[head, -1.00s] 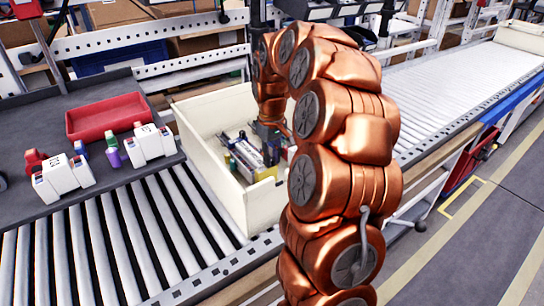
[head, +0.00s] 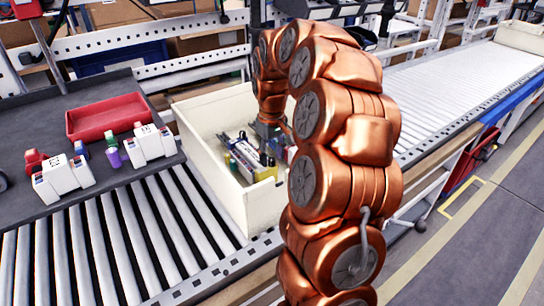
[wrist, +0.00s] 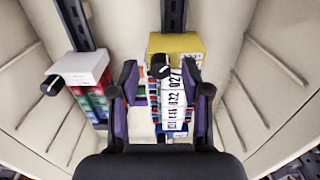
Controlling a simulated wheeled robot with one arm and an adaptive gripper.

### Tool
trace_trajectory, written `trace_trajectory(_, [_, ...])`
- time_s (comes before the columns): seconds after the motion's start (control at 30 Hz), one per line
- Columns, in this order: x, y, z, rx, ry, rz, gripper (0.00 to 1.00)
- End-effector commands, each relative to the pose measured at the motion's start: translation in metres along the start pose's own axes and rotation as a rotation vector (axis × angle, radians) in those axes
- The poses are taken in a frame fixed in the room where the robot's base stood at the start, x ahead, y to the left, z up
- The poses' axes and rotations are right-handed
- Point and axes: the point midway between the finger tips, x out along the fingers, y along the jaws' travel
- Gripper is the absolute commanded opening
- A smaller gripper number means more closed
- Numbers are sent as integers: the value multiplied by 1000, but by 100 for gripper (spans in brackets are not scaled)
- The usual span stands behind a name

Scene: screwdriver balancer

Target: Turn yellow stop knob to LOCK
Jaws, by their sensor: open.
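My gripper (wrist: 165,90) is open, pointing down into a cream bin (wrist: 35,75), with its fingers on both sides of a part with a white numbered label (wrist: 178,98) in the wrist view. I cannot tell whether the fingers touch it. A yellow block (wrist: 178,43) sits just beyond the fingertips. A small black knob-like piece (wrist: 160,68) is between the fingers. In the head view my gripper is mostly hidden behind my arm, above the contents of the bin (head: 250,208). A yellow part (head: 266,172) shows there. I cannot make out a yellow stop knob or a LOCK mark.
In the wrist view, a white-topped box with coloured sides (wrist: 80,68) stands left of my gripper. The bin walls are close around. A grey tray with a red container (head: 108,117) and small white devices (head: 62,178) lies left of the bin. Rollers (head: 110,240) run in front.

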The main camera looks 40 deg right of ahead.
Motion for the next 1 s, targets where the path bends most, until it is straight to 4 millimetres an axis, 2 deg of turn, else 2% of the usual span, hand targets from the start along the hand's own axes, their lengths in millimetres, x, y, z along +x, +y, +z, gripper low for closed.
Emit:
trace_trajectory(0.5, [-84, 0, -1, 0, 7, 1, 47])
trace_trajectory(0.8, [-108, 0, 0, -1, 2, 0, 47])
trace_trajectory(1.0, [-112, 0, 0, -1, 1, 0, 47])
